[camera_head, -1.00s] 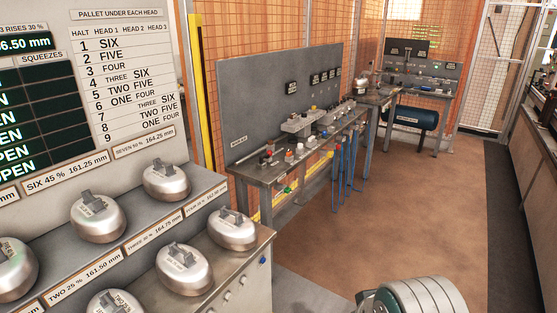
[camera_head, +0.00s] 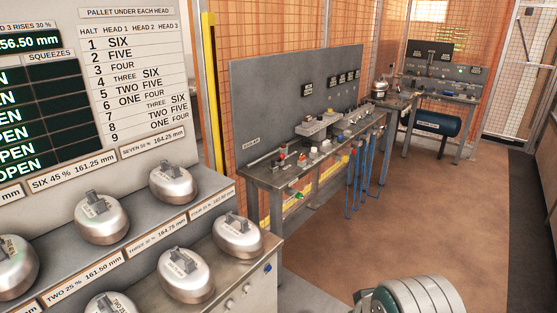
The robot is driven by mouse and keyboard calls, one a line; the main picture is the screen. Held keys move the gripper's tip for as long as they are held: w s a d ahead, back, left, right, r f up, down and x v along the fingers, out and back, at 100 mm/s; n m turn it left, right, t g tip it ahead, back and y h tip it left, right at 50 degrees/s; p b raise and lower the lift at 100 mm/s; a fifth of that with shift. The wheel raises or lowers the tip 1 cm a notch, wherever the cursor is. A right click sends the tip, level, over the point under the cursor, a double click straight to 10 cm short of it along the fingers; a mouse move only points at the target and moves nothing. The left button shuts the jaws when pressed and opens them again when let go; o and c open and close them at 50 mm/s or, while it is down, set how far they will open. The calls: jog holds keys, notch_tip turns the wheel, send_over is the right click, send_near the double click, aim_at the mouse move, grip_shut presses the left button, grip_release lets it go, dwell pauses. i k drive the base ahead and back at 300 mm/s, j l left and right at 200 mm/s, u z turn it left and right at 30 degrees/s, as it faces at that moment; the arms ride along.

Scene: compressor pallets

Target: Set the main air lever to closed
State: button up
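A grey workbench (camera_head: 262,178) with a tall grey back panel (camera_head: 270,105) stands in the middle of the view. Small fittings lie along its top, including a red-topped part (camera_head: 282,157) near its left end and a pale block (camera_head: 318,128) farther right. A small label (camera_head: 251,142) on the panel is too small to read. I cannot tell which fitting is the main air lever or how it is set. A rounded grey-green part of my arm shows at the bottom edge. My gripper fingers are not in view.
A near stand (camera_head: 255,265) holds several rounded metal weights (camera_head: 186,274) at the left, under a display board (camera_head: 138,75). A second bench (camera_head: 470,97) with a blue tank (camera_head: 437,123) stands at the back. The brown floor (camera_head: 400,220) right of the workbench is clear.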

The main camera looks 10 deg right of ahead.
aim_at(281, 157)
jog(key=i+l+z, duration=0.35)
jog(key=l, duration=0.15)
jog(key=i+l+z, duration=0.35)
jog(key=i+l, duration=0.2)
jog(key=i, duration=0.3)
jog(key=i+l, duration=0.2)
jog(key=i, duration=0.25)
jog(key=i+j+u, duration=0.15)
jog(key=i+u, duration=0.3)
jog(key=i+j+u, duration=0.1)
jog(key=u, duration=0.35)
jog(key=i+l+u, duration=0.15)
jog(key=i+u, duration=0.25)
jog(key=i+j+u, duration=0.15)
jog(key=i, duration=0.35)
jog(key=i+j+u, duration=0.15)
jog(key=i, duration=0.35)
jog(key=j, duration=0.1)
